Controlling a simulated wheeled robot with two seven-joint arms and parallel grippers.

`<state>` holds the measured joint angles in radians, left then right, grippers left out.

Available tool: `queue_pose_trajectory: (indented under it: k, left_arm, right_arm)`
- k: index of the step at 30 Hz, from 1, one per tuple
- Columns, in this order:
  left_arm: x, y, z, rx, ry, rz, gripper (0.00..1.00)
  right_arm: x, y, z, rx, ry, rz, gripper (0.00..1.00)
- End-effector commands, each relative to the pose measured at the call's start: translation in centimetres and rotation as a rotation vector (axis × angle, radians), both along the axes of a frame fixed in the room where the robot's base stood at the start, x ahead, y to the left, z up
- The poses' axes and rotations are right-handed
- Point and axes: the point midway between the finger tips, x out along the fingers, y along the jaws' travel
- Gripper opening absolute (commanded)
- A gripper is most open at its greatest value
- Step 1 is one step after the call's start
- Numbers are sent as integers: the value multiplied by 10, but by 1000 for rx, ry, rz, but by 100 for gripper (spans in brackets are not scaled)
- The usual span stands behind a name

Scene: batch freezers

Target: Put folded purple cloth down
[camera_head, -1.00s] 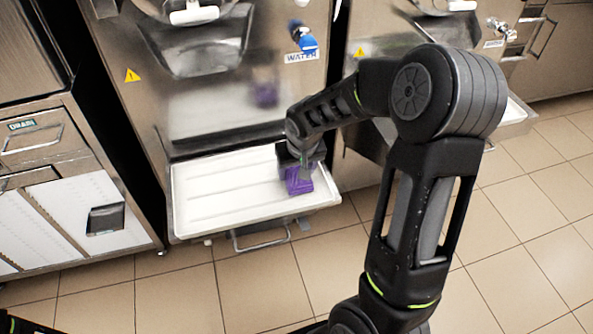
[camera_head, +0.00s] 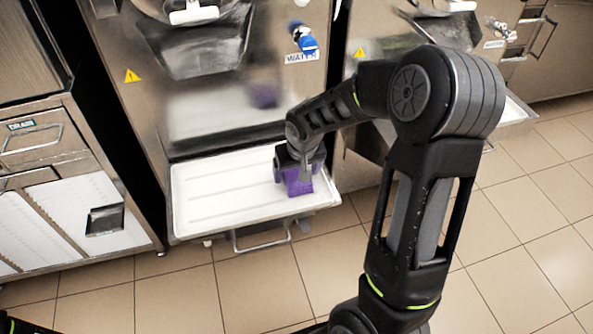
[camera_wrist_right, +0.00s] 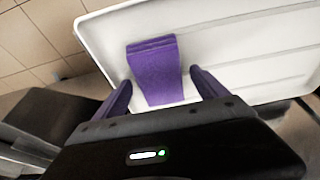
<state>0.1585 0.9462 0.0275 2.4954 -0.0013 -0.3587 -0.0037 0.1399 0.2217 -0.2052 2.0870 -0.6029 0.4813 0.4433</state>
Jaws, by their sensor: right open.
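The folded purple cloth (camera_head: 298,186) lies on the right part of the white tray (camera_head: 225,207) under the middle machine. My right gripper (camera_head: 297,176) is right over the cloth, pointing down, with its fingers spread. In the right wrist view the cloth (camera_wrist_right: 154,72) lies on the white tray (camera_wrist_right: 225,35). There the open fingers of the right gripper (camera_wrist_right: 162,92) stand to either side of the cloth's near end, with gaps between. The gripper hides part of the cloth in the head view. My left gripper is not in view.
The machine's steel front (camera_head: 225,115) rises behind the tray and mirrors the cloth. A blue water tap (camera_head: 306,43) is above right. A tray handle (camera_head: 262,238) sticks out below. The left half of the tray is bare. A drain cabinet (camera_head: 60,185) stands at the left.

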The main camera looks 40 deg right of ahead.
Motion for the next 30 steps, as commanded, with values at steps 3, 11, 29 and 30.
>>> queue_pose_trajectory:
  k: [3,11,29,30]
  left_arm:
    - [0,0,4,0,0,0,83]
    - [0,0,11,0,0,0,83]
    - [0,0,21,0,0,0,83]
    - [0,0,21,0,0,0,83]
  right_arm:
    - [-1,0,7,-1,-2,0,83]
    - [-12,5,50,0,-6,1,83]
    - [-34,12,117,0,0,0,83]
    - [-34,12,117,0,0,0,83]
